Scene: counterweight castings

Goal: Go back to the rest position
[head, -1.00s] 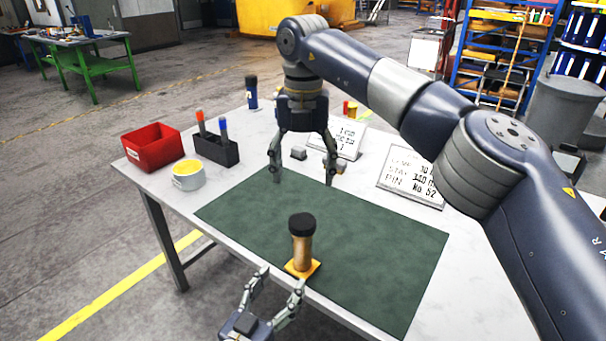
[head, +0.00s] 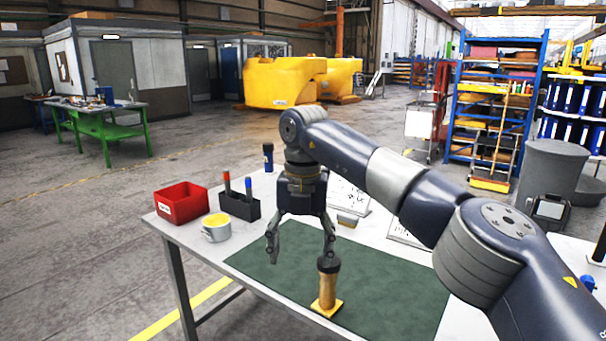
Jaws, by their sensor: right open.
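My right gripper (head: 300,256) is open and empty, with its fingers pointing down over the green mat (head: 390,290). A tool with a black knob, a wooden handle and a yellow square base (head: 328,288) stands upright near the mat's front edge. Its knob shows just below my right gripper's right fingertip in the picture; I cannot tell the gap between them, but the fingers are not around it. My left gripper is out of view.
Signs lie behind my right arm. A grey barrel (head: 545,180) stands beyond the table.

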